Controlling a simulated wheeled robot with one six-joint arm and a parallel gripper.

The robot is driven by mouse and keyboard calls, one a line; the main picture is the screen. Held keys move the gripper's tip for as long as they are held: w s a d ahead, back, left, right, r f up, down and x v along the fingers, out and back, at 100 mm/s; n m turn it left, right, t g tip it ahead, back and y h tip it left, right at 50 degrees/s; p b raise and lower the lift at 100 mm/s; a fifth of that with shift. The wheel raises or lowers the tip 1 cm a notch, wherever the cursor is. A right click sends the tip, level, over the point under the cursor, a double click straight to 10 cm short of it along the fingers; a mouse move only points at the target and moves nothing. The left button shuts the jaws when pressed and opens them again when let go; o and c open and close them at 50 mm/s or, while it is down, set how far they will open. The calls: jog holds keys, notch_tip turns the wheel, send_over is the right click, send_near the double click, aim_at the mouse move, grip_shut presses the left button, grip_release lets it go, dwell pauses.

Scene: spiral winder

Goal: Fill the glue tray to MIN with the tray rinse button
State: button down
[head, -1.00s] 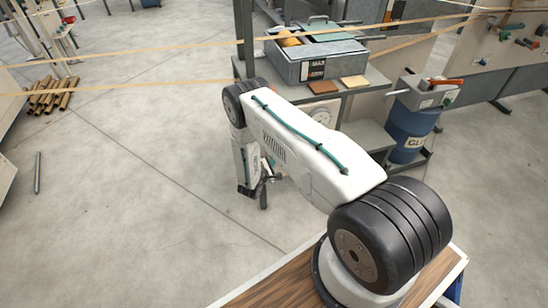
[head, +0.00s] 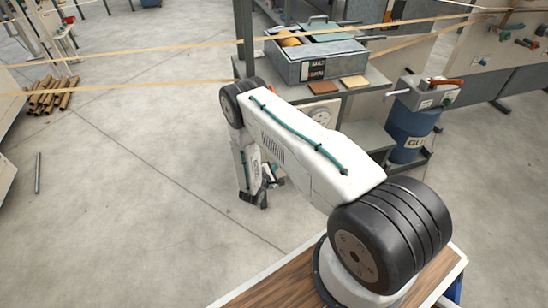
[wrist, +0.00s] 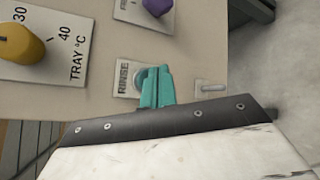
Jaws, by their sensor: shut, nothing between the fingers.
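My gripper (wrist: 155,87) shows as shut teal fingers in the wrist view, with nothing between them. The fingertips are right at the tray rinse button (wrist: 139,78), a grey round button on a pale plate marked RINSE (wrist: 123,80). The fingers cover part of the button, and I cannot tell whether they touch it. In the head view the glue tray (head: 345,62) is a grey box on the machine's shelf. A dark gauge plate (head: 313,69) with MAX and MIN labels is on its front; the level is too small to read.
In the wrist view, a yellow knob (wrist: 20,45) on the TRAY °C plate and a purple knob (wrist: 157,7) are close by. A small metal lever (wrist: 211,87) sits right of the fingers. A blue glue drum (head: 410,132) stands right of the shelf.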

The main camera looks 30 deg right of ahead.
jog(key=s, duration=0.1)
jog(key=s+a, duration=0.1)
jog(key=s, duration=0.1)
jog(key=shift+s, duration=0.3)
jog(key=shift+d, duration=0.1)
dwell(2.8)
